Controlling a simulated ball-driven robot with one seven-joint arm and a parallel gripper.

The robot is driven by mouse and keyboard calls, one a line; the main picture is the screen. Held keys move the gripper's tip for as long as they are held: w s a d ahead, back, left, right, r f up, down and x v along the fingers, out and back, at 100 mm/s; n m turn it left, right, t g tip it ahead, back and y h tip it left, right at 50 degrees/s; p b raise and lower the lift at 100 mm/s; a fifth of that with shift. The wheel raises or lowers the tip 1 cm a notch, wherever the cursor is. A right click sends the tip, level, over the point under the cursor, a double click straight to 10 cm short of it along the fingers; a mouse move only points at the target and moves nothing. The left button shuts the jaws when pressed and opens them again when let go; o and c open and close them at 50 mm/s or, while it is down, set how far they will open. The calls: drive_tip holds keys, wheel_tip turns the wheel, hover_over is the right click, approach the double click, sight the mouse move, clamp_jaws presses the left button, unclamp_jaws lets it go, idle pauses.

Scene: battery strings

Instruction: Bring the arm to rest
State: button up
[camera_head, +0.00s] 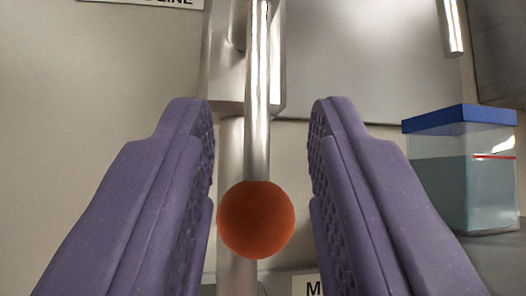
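My gripper (262,135) shows as two purple fingers with textured inner pads, one on each side of the picture. The fingers stand wide apart, so it is open. An orange ball-shaped knob (256,220) shows in the gap between them, at the lower end of a shiny metal rod (257,90). A clear gap shows on each side of the knob, and no finger appears to touch it. I cannot tell how deep the knob lies between the fingers.
A clear container (462,180) with a blue lid, bluish liquid and a red line stands at the right. A grey metal bracket (225,60) and post are behind the rod. Another metal rod (452,25) hangs at the upper right. Partly cut-off labels show at top left and bottom.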

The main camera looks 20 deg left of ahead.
drive_tip(key=v, duration=0.2)
drive_tip(key=shift+s+d+f, duration=0.1)
drive_tip(key=shift+s+f, duration=0.1)
drive_tip(key=shift+f, duration=0.05)
drive_tip(key=shift+r+m+h, duration=0.4)
drive_tip(key=shift+r+h, duration=0.05)
drive_tip(key=shift+h, duration=0.25)
wheel_tip(320, 180, up, 5)
drive_tip(key=s+m+h, duration=0.3)
drive_tip(key=m+h, duration=0.3)
drive_tip(key=h, duration=0.4)
drive_tip(key=s+a+f+g, duration=0.2)
drive_tip(key=s+a+g, duration=0.1)
drive_tip(key=s, duration=0.3)
drive_tip(key=s+a+f+n+g, duration=0.1)
drive_tip(key=s+a+f+g, duration=0.1)
drive_tip(key=s+a+g, duration=0.2)
drive_tip(key=s+g, duration=0.2)
drive_tip(key=s, duration=0.1)
drive_tip(key=shift+a+f, duration=0.3)
